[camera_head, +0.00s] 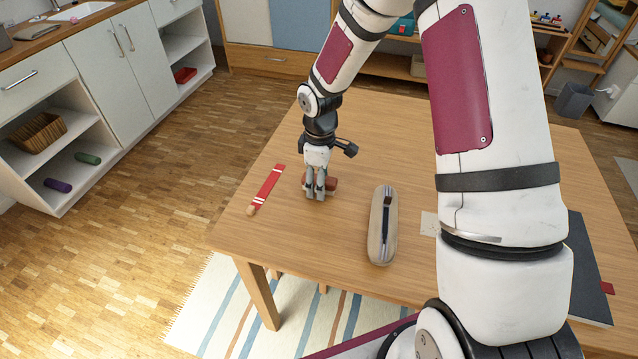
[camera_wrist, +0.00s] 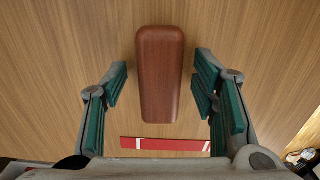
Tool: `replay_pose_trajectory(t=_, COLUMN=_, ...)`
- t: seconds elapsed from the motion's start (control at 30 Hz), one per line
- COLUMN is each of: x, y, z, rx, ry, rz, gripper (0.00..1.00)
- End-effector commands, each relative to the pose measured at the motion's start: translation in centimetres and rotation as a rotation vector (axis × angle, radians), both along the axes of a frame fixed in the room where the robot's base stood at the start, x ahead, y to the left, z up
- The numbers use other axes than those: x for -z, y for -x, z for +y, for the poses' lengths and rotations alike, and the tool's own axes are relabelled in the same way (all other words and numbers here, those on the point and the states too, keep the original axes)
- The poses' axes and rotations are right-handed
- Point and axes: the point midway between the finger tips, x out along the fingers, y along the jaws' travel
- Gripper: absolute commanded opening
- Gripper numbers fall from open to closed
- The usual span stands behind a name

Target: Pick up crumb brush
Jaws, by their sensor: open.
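The crumb brush appears to be the brown, rounded wooden block (camera_head: 331,184) on the table. It is partly hidden behind my gripper (camera_head: 315,195) in the head view. In the wrist view the brown block (camera_wrist: 161,72) lies lengthwise between the two teal-padded fingers of my gripper (camera_wrist: 160,82). My gripper is open and points down, with a visible gap on each side of the block. The bristles are not visible. I cannot tell exactly how high the fingertips are above the tabletop.
A red strip with white bands (camera_head: 268,187) lies left of my gripper; it also shows in the wrist view (camera_wrist: 165,145). A dark flat object (camera_head: 588,270) lies at the right.

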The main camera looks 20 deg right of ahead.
Motion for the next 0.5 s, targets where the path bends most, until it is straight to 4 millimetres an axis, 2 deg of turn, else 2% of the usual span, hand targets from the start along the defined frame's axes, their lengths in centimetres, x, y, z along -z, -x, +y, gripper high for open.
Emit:
replay_pose_trajectory(t=0.23, x=0.24, y=-0.01, z=-0.02, rx=0.001, ry=0.001, rz=-0.001, gripper=0.51)
replay_pose_trajectory(t=0.43, x=0.23, y=0.0, z=-0.01, rx=0.001, ry=0.001, rz=-0.001, gripper=0.06)
replay_pose_trajectory(t=0.47, x=0.23, y=-0.01, z=-0.02, rx=0.001, ry=0.001, rz=-0.001, gripper=0.01)
replay_pose_trajectory(t=0.5, x=0.23, y=0.0, z=-0.01, rx=0.001, ry=0.001, rz=-0.001, gripper=0.01)
